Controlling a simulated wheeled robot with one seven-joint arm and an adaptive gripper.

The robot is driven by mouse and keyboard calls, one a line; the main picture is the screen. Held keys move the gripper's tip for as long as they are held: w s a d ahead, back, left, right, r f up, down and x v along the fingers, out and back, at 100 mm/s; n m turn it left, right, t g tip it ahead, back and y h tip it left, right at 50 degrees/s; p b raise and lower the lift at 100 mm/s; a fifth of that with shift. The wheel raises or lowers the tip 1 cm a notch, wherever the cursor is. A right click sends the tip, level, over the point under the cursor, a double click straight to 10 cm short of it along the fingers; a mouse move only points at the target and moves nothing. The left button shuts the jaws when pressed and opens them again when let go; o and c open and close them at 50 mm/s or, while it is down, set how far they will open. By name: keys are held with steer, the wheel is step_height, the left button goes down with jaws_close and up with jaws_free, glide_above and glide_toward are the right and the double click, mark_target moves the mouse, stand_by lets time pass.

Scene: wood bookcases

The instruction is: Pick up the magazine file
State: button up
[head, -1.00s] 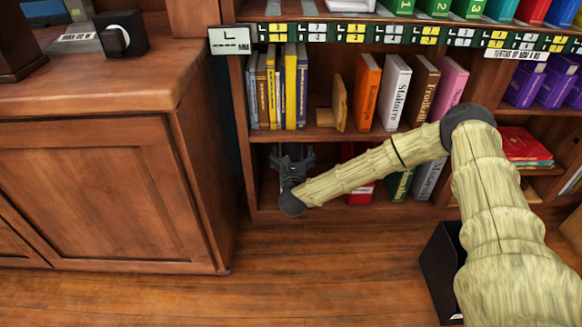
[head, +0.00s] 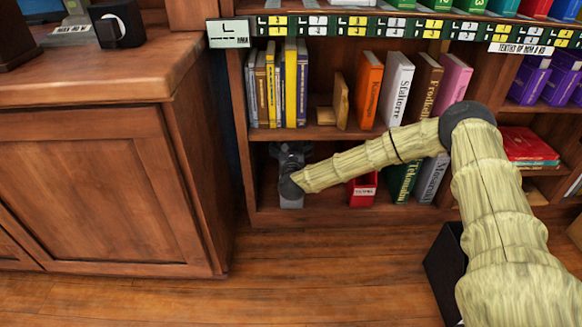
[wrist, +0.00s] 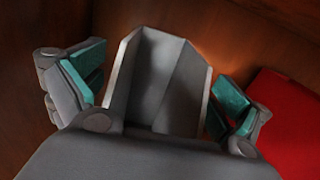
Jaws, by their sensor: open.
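A grey magazine file (wrist: 158,75), open at the top, stands between my gripper's fingers in the wrist view. In the head view a small grey part of it (head: 291,202) shows below my wrist on the bottom shelf, at the left end. My gripper (wrist: 160,82) is open, with one teal-padded finger on each side of the file. I cannot tell whether either pad touches it. In the head view my gripper (head: 290,154) is inside the bottom compartment, and its fingertips are hard to make out.
A red file or box (head: 362,191) stands to the right on the same shelf, with a green book (head: 403,181) beyond it. The shelf above (head: 325,133) holds books and a wooden bookend. A wooden cabinet (head: 90,190) stands at left. A black bin (head: 442,258) is on the floor.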

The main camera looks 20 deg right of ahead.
steer(key=c, duration=1.7)
steer(key=shift+o, duration=0.2)
steer(key=shift+r, duration=0.1)
